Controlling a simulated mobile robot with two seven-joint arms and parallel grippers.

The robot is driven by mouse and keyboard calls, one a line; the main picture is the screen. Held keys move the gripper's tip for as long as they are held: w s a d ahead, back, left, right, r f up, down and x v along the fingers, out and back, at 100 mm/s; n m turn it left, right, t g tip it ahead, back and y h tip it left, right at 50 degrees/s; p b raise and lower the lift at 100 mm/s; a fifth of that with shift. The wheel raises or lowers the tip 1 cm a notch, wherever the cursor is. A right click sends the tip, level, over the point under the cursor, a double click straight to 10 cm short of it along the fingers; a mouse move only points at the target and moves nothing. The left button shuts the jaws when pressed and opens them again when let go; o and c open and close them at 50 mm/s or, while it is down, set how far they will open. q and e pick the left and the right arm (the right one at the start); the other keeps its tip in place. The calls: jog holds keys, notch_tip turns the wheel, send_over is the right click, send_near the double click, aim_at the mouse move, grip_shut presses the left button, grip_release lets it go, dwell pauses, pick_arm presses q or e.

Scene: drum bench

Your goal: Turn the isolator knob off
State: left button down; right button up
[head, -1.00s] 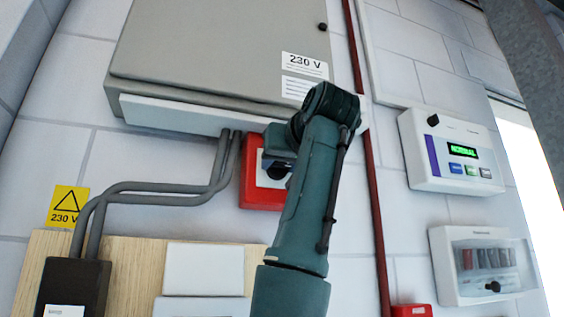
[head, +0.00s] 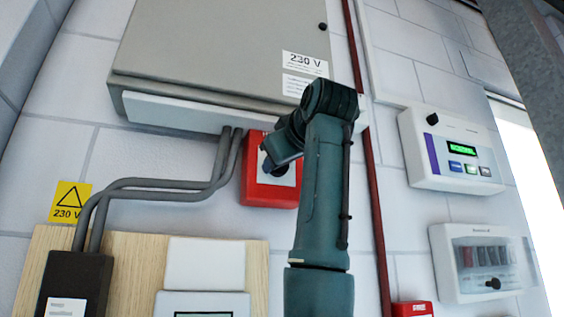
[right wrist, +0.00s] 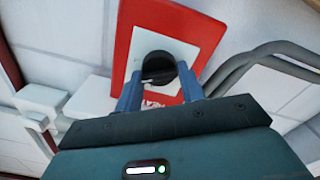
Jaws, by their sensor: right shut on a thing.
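The isolator is a red box (head: 254,190) with a white face, mounted on the wall under the grey cabinet. Its round black knob (right wrist: 158,66) shows in the right wrist view, on the white face. My right gripper (right wrist: 160,84) has its two blue-grey fingers on either side of the knob and is shut on it. In the head view my right gripper (head: 275,160) is at the box's face, tilted, and my arm hides the box's right part. The knob is mostly covered there, so its exact setting cannot be read. My left gripper is in neither view.
A grey 230 V cabinet (head: 220,50) hangs above the box. Grey conduits (head: 160,190) run close on its left. A red pipe (head: 372,190) runs down the right, beside my arm. A panel with a green display (head: 450,155) is farther right.

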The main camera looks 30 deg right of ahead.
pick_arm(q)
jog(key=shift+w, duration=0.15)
pick_arm(e)
jog(key=shift+a+f+n, duration=0.1)
jog(key=shift+f+n, duration=0.05)
jog(key=shift+n, duration=5.45)
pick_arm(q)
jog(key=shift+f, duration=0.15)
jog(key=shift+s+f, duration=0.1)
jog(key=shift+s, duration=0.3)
pick_arm(e)
jog(key=o, duration=1)
jog(key=shift+c, duration=0.2)
pick_arm(q)
jog(key=b, duration=0.2)
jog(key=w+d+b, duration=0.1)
jog(key=b, duration=0.1)
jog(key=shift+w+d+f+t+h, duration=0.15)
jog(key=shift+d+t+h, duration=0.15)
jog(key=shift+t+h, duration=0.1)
pick_arm(e)
jog(key=v, duration=1.3)
